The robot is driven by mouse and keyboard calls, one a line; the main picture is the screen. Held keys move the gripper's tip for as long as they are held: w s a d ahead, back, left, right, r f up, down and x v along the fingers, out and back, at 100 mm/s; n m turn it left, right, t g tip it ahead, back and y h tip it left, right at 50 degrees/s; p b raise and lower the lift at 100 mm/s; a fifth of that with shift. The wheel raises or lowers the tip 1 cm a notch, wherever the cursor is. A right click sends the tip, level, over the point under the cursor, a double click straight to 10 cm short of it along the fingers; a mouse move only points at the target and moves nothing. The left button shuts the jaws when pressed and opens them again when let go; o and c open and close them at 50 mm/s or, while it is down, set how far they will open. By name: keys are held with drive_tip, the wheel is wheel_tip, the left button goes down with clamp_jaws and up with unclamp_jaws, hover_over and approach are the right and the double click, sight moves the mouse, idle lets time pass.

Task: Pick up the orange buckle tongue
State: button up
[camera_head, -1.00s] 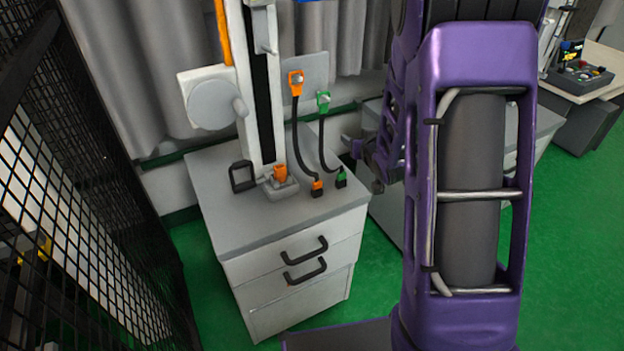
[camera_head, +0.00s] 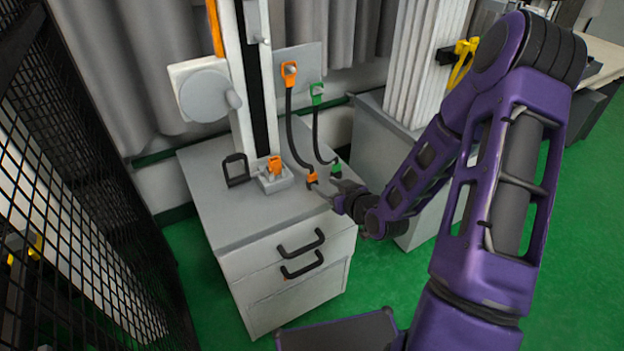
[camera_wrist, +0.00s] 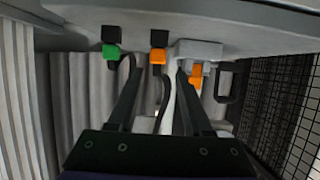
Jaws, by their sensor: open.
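The orange buckle tongue (camera_head: 312,177), a small orange piece with a black part at the lower end of a black strap, stands near the back right of the grey cabinet top. In the wrist view the orange tongue (camera_wrist: 157,55) appears between the fingertips, with no visible contact. My gripper (camera_head: 330,186) is close to its right side in the head view, over the cabinet's right edge. In the wrist view my gripper (camera_wrist: 156,68) has its two dark fingers spread, with nothing held.
A similar green tongue (camera_head: 336,170) stands just right of the orange one. A grey block (camera_head: 270,185) holding another orange piece (camera_head: 275,165) is to the left, beside a black handle-like frame (camera_head: 236,170). The white tower column (camera_head: 241,110) rises behind. The front cabinet top is clear.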

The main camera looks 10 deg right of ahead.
sight(312, 180)
drive_tip(key=x, duration=0.6)
drive_tip(key=b+x, duration=0.1)
drive_tip(key=x, duration=0.5)
drive_tip(key=shift+w+d+f, duration=0.1)
drive_tip(key=shift+d+f, duration=0.05)
drive_tip(key=shift+f, duration=0.15)
drive_tip(key=shift+c, duration=0.3)
drive_tip(key=c, duration=0.7)
